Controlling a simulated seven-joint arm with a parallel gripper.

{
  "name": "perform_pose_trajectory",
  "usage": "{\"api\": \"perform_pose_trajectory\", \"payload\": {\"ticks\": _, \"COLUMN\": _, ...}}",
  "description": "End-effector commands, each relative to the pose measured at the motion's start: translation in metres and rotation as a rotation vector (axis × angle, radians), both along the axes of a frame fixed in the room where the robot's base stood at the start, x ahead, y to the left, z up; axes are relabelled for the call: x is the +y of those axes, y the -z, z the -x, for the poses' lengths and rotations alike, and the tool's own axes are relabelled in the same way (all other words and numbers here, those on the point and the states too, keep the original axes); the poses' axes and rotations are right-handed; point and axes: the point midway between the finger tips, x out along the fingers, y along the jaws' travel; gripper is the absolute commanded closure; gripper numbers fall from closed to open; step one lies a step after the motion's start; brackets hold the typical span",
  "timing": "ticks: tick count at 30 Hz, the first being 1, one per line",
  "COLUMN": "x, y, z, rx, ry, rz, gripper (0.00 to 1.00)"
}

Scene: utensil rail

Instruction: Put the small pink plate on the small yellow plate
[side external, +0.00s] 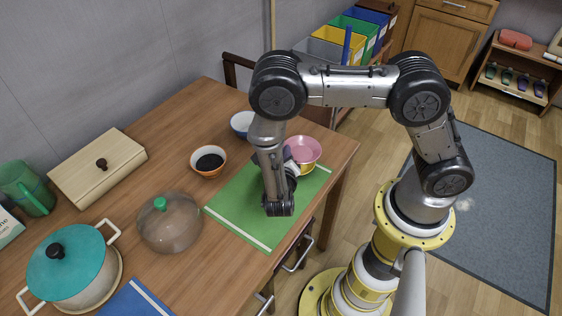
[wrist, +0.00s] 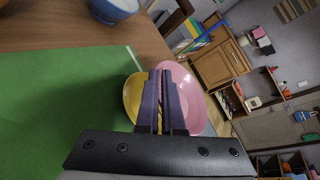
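The small pink plate (side external: 304,149) is at the right end of the green mat, tilted and overlapping the small yellow plate (side external: 307,169) in the side view. In the wrist view the pink plate (wrist: 184,82) is right of the fingers, and part of the yellow plate (wrist: 131,97) shows to their left. My gripper (wrist: 161,72) has its fingers close together at the pink plate's near rim and appears shut on it. In the side view my wrist hides most of the fingers. The exact gap between the two plates cannot be told.
The green mat (side external: 233,205) lies under my wrist. A blue bowl (side external: 241,123) and an orange bowl with dark contents (side external: 208,161) stand behind and left. A glass lid (side external: 170,224), teal pot (side external: 72,262) and wooden box (side external: 98,170) stand farther left. The table edge is close on the right.

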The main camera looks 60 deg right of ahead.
Motion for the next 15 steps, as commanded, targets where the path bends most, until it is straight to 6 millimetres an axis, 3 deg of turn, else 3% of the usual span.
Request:
{"api": "perform_pose_trajectory", "payload": {"ticks": 8, "x": -0.002, "y": 0.020, "z": -0.016, "rx": -0.001, "ry": 0.002, "rz": 0.001, "gripper": 1.00}}
{"api": "perform_pose_trajectory", "payload": {"ticks": 15, "x": -0.001, "y": 0.047, "z": -0.015, "rx": 0.001, "ry": 0.000, "rz": 0.000, "gripper": 1.00}}
